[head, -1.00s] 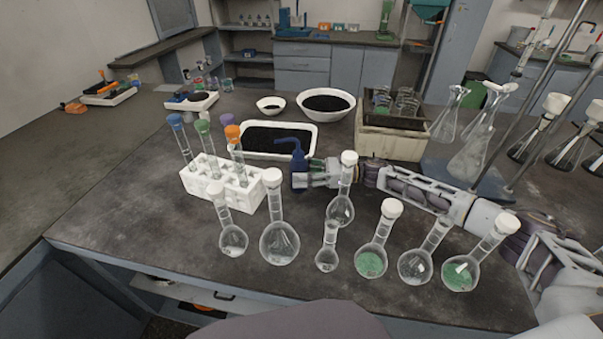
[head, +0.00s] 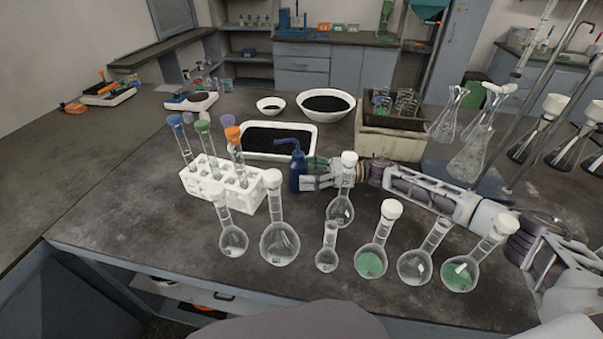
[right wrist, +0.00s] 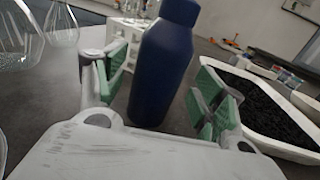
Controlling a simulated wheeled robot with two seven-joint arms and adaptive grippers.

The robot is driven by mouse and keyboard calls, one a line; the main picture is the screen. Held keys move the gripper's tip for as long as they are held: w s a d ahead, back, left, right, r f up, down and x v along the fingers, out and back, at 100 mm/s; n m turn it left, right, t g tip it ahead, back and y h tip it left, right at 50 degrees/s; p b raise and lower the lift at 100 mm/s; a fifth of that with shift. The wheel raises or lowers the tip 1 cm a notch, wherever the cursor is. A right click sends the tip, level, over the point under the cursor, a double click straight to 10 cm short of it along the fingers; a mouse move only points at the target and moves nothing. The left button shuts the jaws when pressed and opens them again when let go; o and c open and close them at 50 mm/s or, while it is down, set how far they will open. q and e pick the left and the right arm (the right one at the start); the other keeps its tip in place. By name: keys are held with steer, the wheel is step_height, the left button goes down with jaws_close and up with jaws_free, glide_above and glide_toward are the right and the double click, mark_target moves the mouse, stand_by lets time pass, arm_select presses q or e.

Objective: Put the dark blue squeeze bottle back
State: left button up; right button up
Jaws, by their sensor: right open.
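The dark blue squeeze bottle (head: 297,176) stands upright on the dark bench, in front of the white tray of black granules, with its bent spout pointing left in the head view. My right gripper (head: 312,179) is open just to the right of the bottle. In the right wrist view the bottle (right wrist: 163,70) shows between the two green-padded fingers (right wrist: 165,88), with a gap visible on each side. The bottle's top is cut off in that view. My left gripper is not in view.
A white rack (head: 224,185) with stoppered tubes stands left of the bottle. Several glass flasks, one (head: 340,210) close in front of my right gripper, line the near side. The tray (head: 314,140) and a beige box (head: 392,144) are behind.

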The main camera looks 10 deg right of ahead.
steer(key=v, duration=0.4)
steer(key=shift+s+d, duration=0.1)
steer(key=shift+d, duration=0.45)
steer(key=shift+s+d, duration=0.1)
steer(key=shift+d, duration=0.2)
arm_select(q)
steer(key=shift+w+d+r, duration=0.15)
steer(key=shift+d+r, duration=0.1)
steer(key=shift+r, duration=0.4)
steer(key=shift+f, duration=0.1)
